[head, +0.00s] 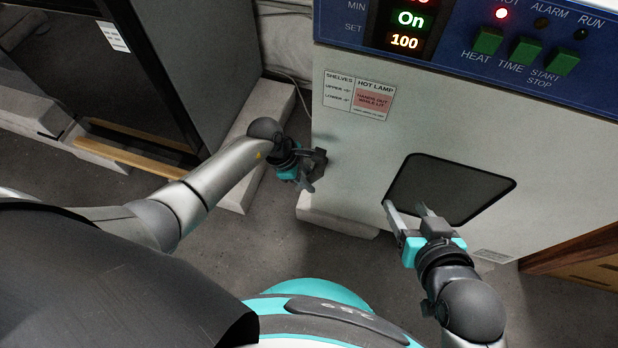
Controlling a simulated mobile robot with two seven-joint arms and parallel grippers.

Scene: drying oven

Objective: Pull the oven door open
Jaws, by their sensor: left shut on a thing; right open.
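The oven door (355,135) is a pale panel below the blue control panel, with a dark window (450,188) low in it. I see no clear gap around the door. A dark handle (320,160) sits at the door's left edge. My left gripper (307,165) is shut on the handle, which its fingers partly hide. My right gripper (408,212) is open and empty in front of the window's lower left corner. I cannot tell whether its fingertips touch the door.
The blue control panel (460,30) has lit displays and green buttons above the door. A dark cabinet (200,60) stands to the left on pale blocks. A wooden piece (580,255) is at the lower right. Grey floor (245,245) is clear between my arms and the oven.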

